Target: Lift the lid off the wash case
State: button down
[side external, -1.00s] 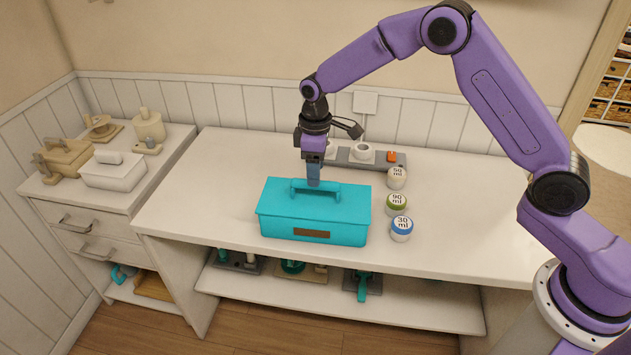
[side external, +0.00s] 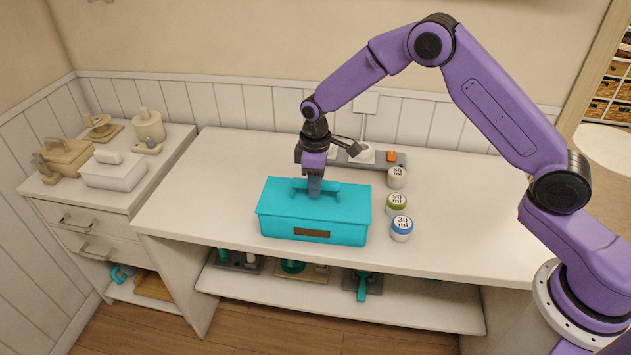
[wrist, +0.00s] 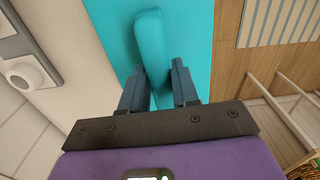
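The teal wash case (side external: 313,229) stands on the white counter with its lid (side external: 270,191) on. A teal bar handle (side external: 330,190) runs along the top of the lid. My gripper (side external: 314,192) points down at the handle's middle. In the wrist view the handle (wrist: 150,45) runs in between the two fingers of my gripper (wrist: 160,88). The fingers are apart, one on each side of the handle, with a visible gap at least on the left side. The lid sits level on the case.
Three round jars stand right of the case: 30 ml (side external: 402,229), 90 ml (side external: 396,204) and 50 ml (side external: 397,177). The counter (side external: 200,205) is clear to the left.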

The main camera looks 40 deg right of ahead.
jog(key=shift+r, duration=0.15)
jog(key=shift+r, duration=2.05)
